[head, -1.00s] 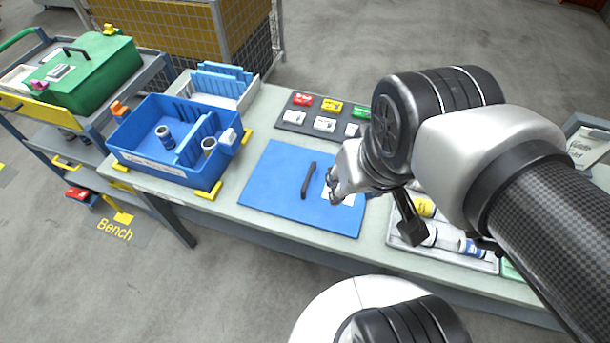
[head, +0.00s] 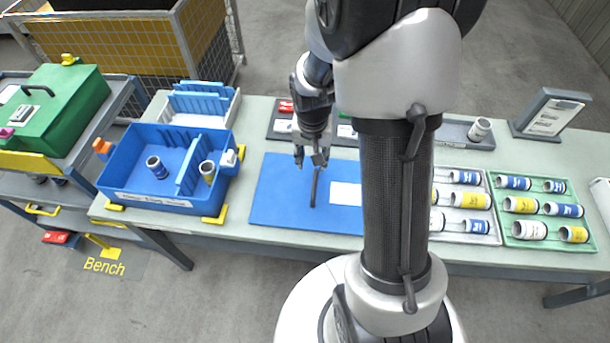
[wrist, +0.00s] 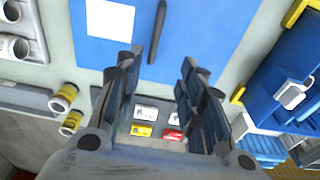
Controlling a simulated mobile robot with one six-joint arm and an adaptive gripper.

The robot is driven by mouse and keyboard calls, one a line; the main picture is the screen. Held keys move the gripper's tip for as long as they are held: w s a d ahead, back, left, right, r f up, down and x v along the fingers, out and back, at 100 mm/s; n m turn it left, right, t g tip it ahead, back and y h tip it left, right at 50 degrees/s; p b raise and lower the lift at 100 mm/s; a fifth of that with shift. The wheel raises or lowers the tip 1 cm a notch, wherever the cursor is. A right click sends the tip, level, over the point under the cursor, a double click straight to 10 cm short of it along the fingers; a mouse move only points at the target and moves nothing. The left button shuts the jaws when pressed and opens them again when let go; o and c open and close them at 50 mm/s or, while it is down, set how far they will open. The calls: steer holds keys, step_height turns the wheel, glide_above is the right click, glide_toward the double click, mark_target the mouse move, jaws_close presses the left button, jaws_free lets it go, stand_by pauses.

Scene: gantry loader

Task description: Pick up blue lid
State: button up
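The blue lid (head: 270,200) is a flat blue panel lying on the bench, with a dark bar handle (head: 314,188) and a white label (head: 346,194). In the wrist view the lid (wrist: 215,30) fills the upper middle, with its handle (wrist: 157,30) running to the top edge. My gripper (head: 310,158) is near the far end of the handle and appears above the lid. In the wrist view the fingers of my gripper (wrist: 160,65) are apart with nothing between them. My arm hides the lid's right side in the head view.
A blue bin (head: 150,196) with cylinders and a divider stands left of the lid. Behind the lid is a dark tray (head: 268,134) with coloured labelled pieces. Grey (head: 489,235) and green (head: 505,240) trays of cylinders lie to the right. A sign stand (head: 550,115) is at the back right.

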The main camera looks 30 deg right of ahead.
mark_target(315, 183)
steer(key=f+b, duration=0.1)
steer(key=f, duration=0.2)
steer(key=f+b, duration=0.1)
steer(key=f, duration=0.3)
steer(key=w+d+f+b, duration=0.1)
steer(key=f, duration=0.2)
steer(key=shift+f, duration=0.4)
steer(key=f, duration=0.1)
steer(key=f+b, duration=0.1)
steer(key=f, duration=0.1)
steer(key=f+b, duration=0.1)
steer(key=f, duration=0.1)
steer(key=shift+d, duration=0.4)
jaws_close()
